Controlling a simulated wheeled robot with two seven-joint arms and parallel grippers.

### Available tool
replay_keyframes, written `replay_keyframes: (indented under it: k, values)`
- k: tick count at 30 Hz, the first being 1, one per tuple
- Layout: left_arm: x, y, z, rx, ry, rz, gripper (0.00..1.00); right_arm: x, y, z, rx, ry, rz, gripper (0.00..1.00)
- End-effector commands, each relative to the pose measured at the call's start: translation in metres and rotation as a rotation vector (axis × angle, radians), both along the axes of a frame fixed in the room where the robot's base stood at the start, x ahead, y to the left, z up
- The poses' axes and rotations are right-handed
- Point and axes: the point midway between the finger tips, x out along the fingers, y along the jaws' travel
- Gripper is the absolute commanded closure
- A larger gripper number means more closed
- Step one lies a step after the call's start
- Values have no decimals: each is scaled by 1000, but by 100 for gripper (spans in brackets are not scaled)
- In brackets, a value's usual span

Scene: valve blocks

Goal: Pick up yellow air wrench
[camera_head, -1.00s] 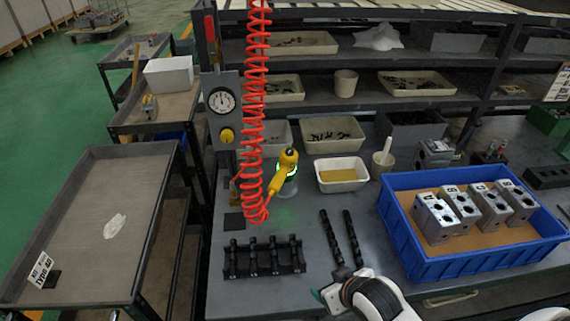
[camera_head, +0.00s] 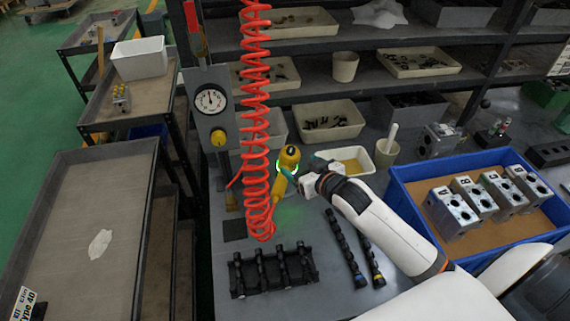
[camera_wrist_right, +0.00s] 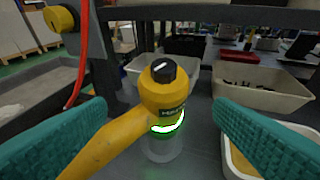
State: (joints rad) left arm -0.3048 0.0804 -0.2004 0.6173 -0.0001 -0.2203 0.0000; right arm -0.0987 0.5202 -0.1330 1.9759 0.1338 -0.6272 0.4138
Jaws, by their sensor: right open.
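The yellow air wrench (camera_head: 283,174) stands on the workbench with its handle slanting down to the left, joined to a red coiled hose (camera_head: 255,110). A green glowing ring shows below its head. In the right wrist view the wrench (camera_wrist_right: 155,105) lies between the two teal finger pads, apart from both. My right gripper (camera_head: 292,176) is open around the wrench, reaching in from the right. In the right wrist view its fingers (camera_wrist_right: 150,128) are spread wide on either side. My left gripper is not in view.
A blue crate (camera_head: 425,235) with several metal valve blocks is at right. A black rack (camera_head: 273,270) and two dark rods (camera_head: 345,248) lie in front. A white tray (camera_head: 350,158) sits behind my right arm. A gauge panel (camera_head: 211,105) stands at left.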

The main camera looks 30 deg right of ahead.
Motion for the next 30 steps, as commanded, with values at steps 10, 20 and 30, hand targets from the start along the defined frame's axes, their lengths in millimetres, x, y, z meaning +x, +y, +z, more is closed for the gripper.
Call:
replay_keyframes:
  k: [10,20,30]
  values:
    - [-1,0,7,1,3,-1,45,29,2,-11,-2,1,1,24]
    - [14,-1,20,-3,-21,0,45,66,1,-27,-1,0,0,24]
    - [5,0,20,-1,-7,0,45,72,2,-32,-1,0,2,24]
